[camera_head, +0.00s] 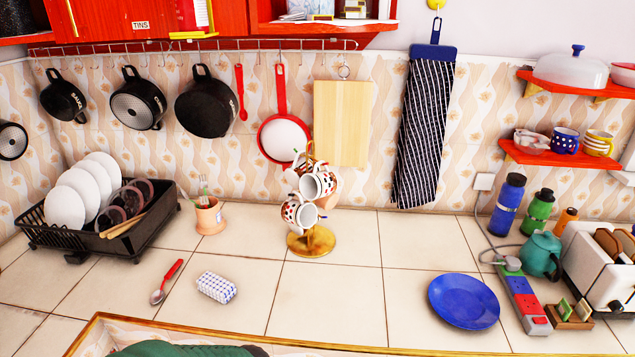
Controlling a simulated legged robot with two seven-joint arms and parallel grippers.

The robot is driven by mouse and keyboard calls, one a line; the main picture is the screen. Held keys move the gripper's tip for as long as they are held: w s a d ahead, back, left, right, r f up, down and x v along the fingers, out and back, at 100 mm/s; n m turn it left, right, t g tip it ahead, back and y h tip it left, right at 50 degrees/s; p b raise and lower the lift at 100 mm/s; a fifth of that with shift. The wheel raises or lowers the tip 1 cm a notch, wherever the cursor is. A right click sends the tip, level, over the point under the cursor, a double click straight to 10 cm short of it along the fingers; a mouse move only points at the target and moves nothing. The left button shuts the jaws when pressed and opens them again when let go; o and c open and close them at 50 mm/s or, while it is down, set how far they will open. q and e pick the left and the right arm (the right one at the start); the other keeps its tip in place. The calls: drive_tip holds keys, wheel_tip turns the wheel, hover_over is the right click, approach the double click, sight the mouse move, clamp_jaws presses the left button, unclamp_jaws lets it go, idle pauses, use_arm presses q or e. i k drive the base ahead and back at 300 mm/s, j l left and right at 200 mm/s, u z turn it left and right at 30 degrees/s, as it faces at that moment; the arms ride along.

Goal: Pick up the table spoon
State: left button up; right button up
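A spoon with a red handle and a metal bowl (168,280) lies on the tiled counter at the lower left. Its handle points up and to the right, and its bowl points toward the front edge. It lies clear of the objects around it. Another red utensil (240,92) hangs from the wall rail between a black pan and a red pan. Neither of my grippers is visible in the head view.
A blue-and-white patterned block (216,287) lies right of the spoon. Behind are a black dish rack (110,243), a terracotta pot (210,217) and a mug tree (311,241). A blue plate (463,301) lies at right. The counter's middle front is free.

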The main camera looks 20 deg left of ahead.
sight(157, 295)
drive_tip(key=u, duration=1.7)
